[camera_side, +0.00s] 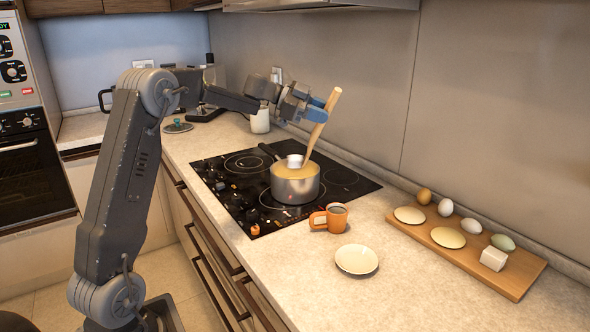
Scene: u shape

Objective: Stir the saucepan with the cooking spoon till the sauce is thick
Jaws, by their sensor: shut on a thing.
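A steel saucepan (295,187) stands on the black cooktop (240,205), filled near the rim with a tan sauce (303,171). Its dark handle points to the back left. A wooden cooking spoon (322,122) stands tilted in the pan, its top leaning right and its lower end hidden in the sauce. My gripper (318,109) is shut on the spoon's upper handle, above the pan. A small white and grey object (295,160) shows at the pan's back rim; I cannot tell what it is.
An orange mug (331,217) and a cream plate (357,259) stand on the counter in front of the cooktop. A wooden board (515,284) with eggs, round flat pieces and a white block lies at right. A white jar (260,120) stands behind. The wall runs close behind the cooktop.

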